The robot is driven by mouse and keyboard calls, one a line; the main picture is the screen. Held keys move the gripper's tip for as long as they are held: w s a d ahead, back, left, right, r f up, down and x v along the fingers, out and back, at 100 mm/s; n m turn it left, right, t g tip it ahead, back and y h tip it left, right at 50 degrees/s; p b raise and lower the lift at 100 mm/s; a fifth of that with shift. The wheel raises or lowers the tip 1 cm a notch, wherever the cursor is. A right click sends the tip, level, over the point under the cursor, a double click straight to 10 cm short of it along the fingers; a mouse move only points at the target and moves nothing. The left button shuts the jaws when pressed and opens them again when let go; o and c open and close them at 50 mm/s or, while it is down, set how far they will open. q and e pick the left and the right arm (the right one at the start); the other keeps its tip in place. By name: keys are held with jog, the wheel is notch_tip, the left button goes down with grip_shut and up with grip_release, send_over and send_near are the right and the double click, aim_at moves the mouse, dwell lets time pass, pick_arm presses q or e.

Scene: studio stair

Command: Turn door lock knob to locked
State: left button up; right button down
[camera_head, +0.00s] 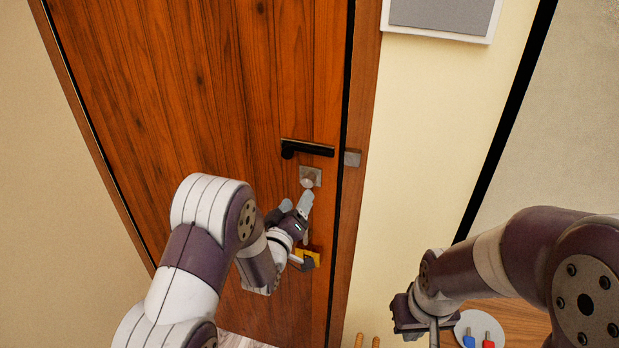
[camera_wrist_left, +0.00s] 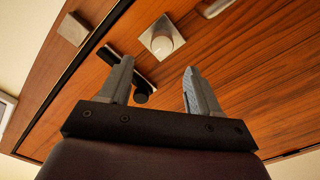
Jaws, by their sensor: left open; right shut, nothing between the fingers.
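The brown wooden door (camera_head: 200,100) carries a small pale lock knob (camera_head: 309,182) on a square metal plate, just below the black lever handle (camera_head: 310,148). My left gripper (camera_head: 306,232) is close to the door, just below the knob. Its fingers are apart and empty. In the left wrist view the knob (camera_wrist_left: 164,41) lies beyond the fingertips (camera_wrist_left: 155,78), roughly between them in the picture, not gripped. The lever handle (camera_wrist_left: 118,67) shows behind the left finger there. My right gripper (camera_head: 433,331) is low at the right, shut and empty, its tips partly cut off.
A metal piece (camera_head: 352,158) sits on the door frame beside the lever. A yellow plate (camera_head: 311,258) is on the door below my left gripper. A wooden surface (camera_head: 525,325) with a round grey holder (camera_head: 481,325) of blue and red items stands at lower right.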

aim_at(306, 183)
pick_arm(q)
jog(key=p+x, duration=0.2)
jog(key=x, duration=0.5)
jog(key=shift+f, duration=0.15)
jog(key=shift+w+d, duration=0.1)
jog(key=shift+w, duration=0.4)
jog(key=shift+d+f, duration=0.1)
jog(key=c, duration=1)
jog(key=shift+c, duration=0.2)
pick_arm(e)
jog(key=r, duration=0.2)
jog(key=shift+w+d+r, duration=0.1)
jog(key=shift+w+r, duration=0.2)
jog(key=shift+r, duration=0.1)
